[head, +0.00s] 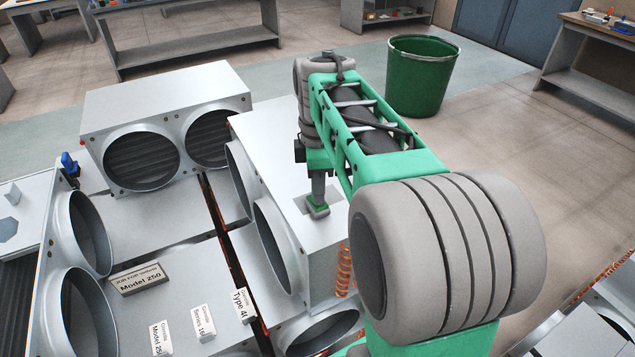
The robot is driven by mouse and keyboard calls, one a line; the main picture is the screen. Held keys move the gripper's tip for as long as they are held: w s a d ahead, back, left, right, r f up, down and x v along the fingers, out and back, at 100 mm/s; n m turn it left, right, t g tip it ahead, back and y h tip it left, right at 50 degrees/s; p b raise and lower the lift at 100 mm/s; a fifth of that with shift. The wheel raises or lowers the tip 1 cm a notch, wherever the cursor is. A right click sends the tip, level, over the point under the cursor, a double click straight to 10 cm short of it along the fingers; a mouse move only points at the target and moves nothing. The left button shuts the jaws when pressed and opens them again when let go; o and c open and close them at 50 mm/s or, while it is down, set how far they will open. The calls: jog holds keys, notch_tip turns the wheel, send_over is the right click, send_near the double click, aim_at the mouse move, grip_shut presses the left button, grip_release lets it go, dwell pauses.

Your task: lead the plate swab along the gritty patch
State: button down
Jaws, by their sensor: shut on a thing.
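The plate swab (317,208) is a small block, green on top with a grey base. My gripper (319,194) points down and is shut on it. The swab is over the top of a light grey metal box with round openings (262,150). It looks to be touching that top, though its underside is hidden. A slightly darker grey patch (302,204) shows on the box top around the swab, perhaps the gritty patch; its grain is too fine to make out. My arm hides part of the box top to the right.
More metal boxes with round openings (165,95) stand behind and to the left. Small label signs (139,278) stand on the flat surface at lower left. A copper coil (344,268) is beside the box. A green bin (423,75) stands on the floor behind.

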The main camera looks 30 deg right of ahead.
jog(key=shift+f, duration=0.3)
dwell(0.5)
jog(key=w, duration=0.6)
jog(key=shift+w, duration=0.25)
notch_tip(320, 180, up, 2)
jog(key=shift+r, duration=0.1)
dwell(0.5)
notch_tip(320, 180, up, 5)
jog(key=p, duration=0.4)
jog(key=shift+r, duration=0.1)
